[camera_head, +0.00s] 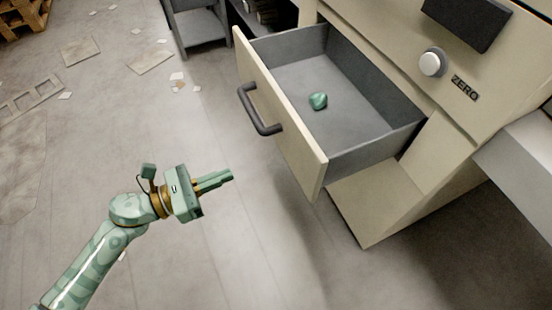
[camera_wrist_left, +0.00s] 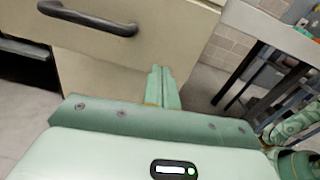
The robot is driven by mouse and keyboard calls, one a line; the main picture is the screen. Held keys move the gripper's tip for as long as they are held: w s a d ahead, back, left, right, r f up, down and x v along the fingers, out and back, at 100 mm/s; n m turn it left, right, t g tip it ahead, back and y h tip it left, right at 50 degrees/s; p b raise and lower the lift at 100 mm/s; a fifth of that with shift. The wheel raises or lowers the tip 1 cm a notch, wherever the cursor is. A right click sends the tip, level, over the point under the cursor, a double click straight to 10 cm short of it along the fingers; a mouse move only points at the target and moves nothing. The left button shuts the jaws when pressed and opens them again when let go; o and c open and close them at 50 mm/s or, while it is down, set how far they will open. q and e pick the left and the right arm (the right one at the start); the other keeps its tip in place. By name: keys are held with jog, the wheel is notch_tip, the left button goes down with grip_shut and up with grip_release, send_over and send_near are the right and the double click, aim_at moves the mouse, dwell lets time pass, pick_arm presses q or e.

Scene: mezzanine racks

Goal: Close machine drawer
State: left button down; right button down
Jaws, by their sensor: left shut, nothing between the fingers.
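The machine drawer (camera_head: 279,120) stands pulled out from the beige machine (camera_head: 410,60), its grey inside showing. A black handle (camera_head: 258,112) is on its beige front panel; the handle also shows in the left wrist view (camera_wrist_left: 88,18). A small green lump (camera_head: 318,101) lies on the drawer floor. My left gripper (camera_head: 230,175) is shut and empty, in front of the drawer and apart from its front panel in the head view. In the left wrist view its closed fingers (camera_wrist_left: 162,86) point towards the beige front, below and right of the handle.
A white knob (camera_head: 432,62) marked ZERO and a black box are on the machine. A grey table edge (camera_head: 520,150) is at the right. Grey shelving (camera_head: 200,25) stands behind the drawer. The floor at left is open, with scattered papers and a pallet (camera_head: 22,18).

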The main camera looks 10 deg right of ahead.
aim_at(295, 151)
pick_arm(q)
jog(key=shift+m+g, duration=0.3)
jog(key=shift+m, duration=0.3)
jog(key=x, duration=0.4)
jog(key=b+x, duration=0.1)
jog(key=x, duration=0.8)
jog(key=shift+s+d+r+b, duration=0.15)
jog(key=shift+s+d+b, duration=0.1)
jog(key=shift+d+b, duration=0.1)
jog(key=shift+w+d, duration=0.1)
jog(key=shift+d, duration=0.25)
jog(key=shift+r, duration=0.1)
pick_arm(e)
jog(key=shift+w+d+f+n, duration=0.35)
jog(key=shift+w+f, duration=0.2)
jog(key=shift+w, duration=0.25)
